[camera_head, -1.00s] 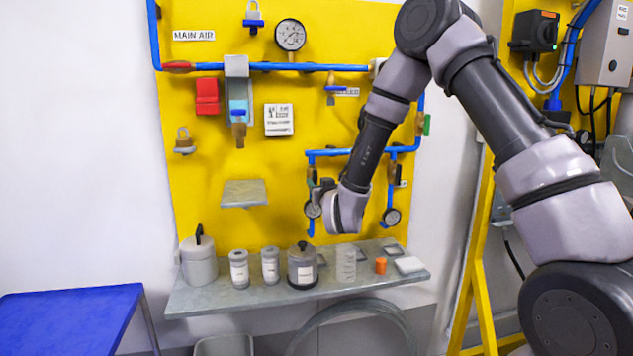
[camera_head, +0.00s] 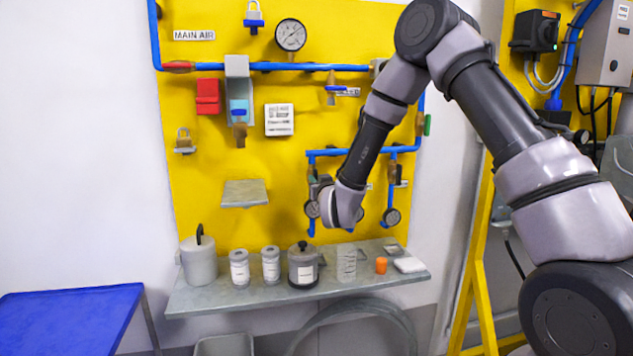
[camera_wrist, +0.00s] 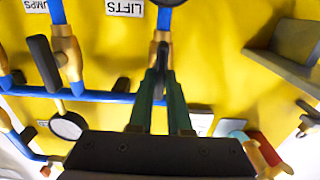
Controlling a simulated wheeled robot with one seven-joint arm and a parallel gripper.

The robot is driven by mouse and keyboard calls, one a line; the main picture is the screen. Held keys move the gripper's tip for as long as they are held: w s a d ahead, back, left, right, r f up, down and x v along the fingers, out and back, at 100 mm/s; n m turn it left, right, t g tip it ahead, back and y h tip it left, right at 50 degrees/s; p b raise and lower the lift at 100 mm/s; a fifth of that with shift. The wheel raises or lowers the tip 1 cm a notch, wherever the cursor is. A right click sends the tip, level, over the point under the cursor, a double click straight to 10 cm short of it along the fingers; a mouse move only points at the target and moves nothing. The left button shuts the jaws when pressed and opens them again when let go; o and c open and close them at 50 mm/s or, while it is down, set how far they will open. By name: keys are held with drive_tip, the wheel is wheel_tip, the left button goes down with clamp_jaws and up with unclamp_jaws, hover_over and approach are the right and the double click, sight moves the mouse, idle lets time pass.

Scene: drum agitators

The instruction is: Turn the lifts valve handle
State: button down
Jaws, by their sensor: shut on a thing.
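The lifts valve (camera_wrist: 161,38) has a brass body on a vertical blue pipe, beside the white LIFTS label (camera_wrist: 125,7) in the wrist view. Its dark handle (camera_wrist: 161,58) runs down between my fingers, roughly in line with the pipe; its lower part is hidden. My gripper (camera_wrist: 163,82), with two green fingers, is shut on this handle. In the head view, my wrist covers the gripper and most of this valve, in front of the small blue pipe branch at the lower right of the yellow board.
A neighbouring valve with a dark handle (camera_wrist: 43,62) is left of my fingers, by the PUMPS label (camera_wrist: 42,5). A gauge (camera_wrist: 67,126) sits below it. The grey shelf (camera_head: 230,297) below my wrist holds jars, a canister and an orange cap (camera_head: 381,265).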

drive_tip(key=shift+m, duration=0.3)
drive_tip(key=m, duration=1.1)
drive_tip(key=f+m, duration=0.1)
drive_tip(key=m, duration=0.5)
drive_tip(key=shift+w+d, duration=0.1)
drive_tip(key=shift+d, duration=0.25)
drive_tip(key=c, duration=0.9)
unclamp_jaws()
drive_tip(key=shift+r, duration=0.1)
drive_tip(key=shift+o, duration=0.2)
drive_tip(key=v, duration=1.1)
